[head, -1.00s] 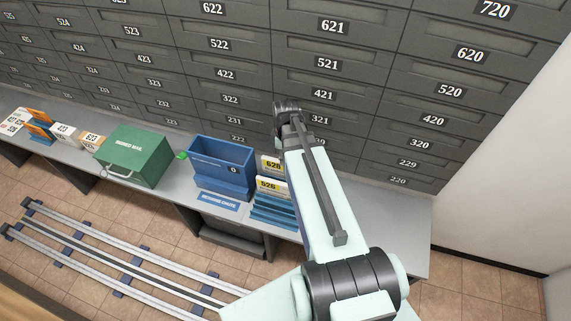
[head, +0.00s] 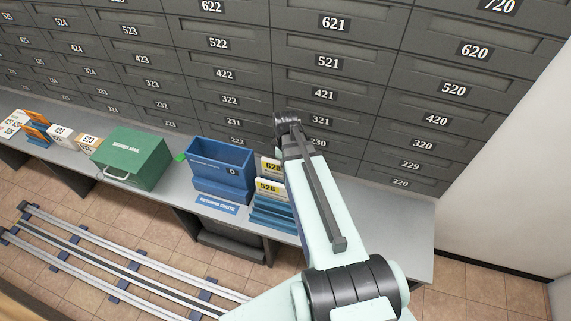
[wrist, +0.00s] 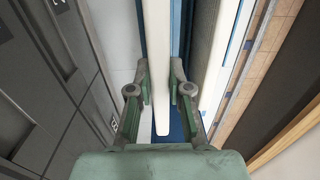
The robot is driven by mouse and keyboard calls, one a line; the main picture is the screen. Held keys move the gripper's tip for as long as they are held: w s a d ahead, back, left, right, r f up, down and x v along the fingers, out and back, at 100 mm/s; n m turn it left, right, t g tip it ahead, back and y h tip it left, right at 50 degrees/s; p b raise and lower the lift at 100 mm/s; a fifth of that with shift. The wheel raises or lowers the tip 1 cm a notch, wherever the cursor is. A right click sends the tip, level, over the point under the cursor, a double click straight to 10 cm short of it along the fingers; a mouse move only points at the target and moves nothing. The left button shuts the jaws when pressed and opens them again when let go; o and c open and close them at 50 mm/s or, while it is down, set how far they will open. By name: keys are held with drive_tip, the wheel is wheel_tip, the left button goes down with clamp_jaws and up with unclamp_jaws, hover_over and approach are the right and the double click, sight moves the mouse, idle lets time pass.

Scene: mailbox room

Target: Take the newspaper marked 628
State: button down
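The newspaper marked 628 (head: 271,166) stands upright in a blue rack, behind the newspaper marked 526 (head: 269,187). My arm covers their right ends in the head view. In the wrist view my gripper (wrist: 161,88) has its two fingers on either side of a white, flat edge (wrist: 159,45). By its place nearer the mailbox wall, this looks like the 628 newspaper; its number is not visible there. The fingers are very close to both faces, but I cannot tell whether they press on it. The gripper is hidden in the head view.
Another white edge (wrist: 218,65) lies right of my fingers. The numbered mailbox wall (wrist: 45,90) is close on the left. The counter's right end (head: 400,220) is clear.

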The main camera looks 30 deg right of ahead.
drive_tip(key=shift+r, duration=0.1)
drive_tip(key=shift+r+p, duration=1.7)
drive_tip(key=shift+r, duration=0.7)
